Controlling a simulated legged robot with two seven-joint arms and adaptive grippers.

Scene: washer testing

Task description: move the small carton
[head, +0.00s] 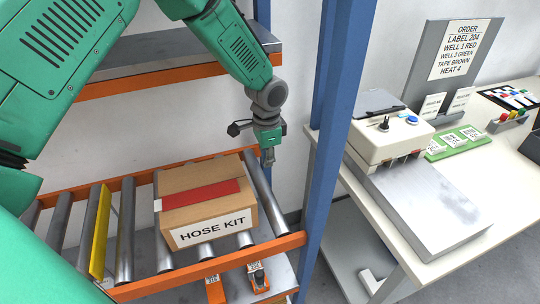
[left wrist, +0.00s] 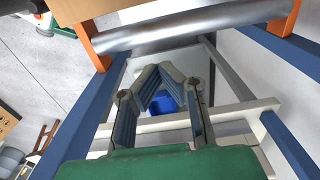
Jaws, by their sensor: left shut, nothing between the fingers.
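A brown carton (head: 206,232) labelled HOSE KIT, with a red strip on its top, sits upright on a roller conveyor (head: 123,230) in the head view. It is the only carton I can make out there. My left gripper (head: 268,160) hangs past the carton's far right corner, near the blue post, and appears apart from it. In the left wrist view the left gripper (left wrist: 160,72) has its fingertips together with nothing between them. My right gripper is not in view.
A blue rack post (head: 333,110) stands just right of my left gripper. An orange rail (head: 210,264) edges the conveyor, with a yellow bar (head: 100,232) across its left part. An upper shelf (head: 170,56) is above. A workbench (head: 500,185) with a grey machine is at the right.

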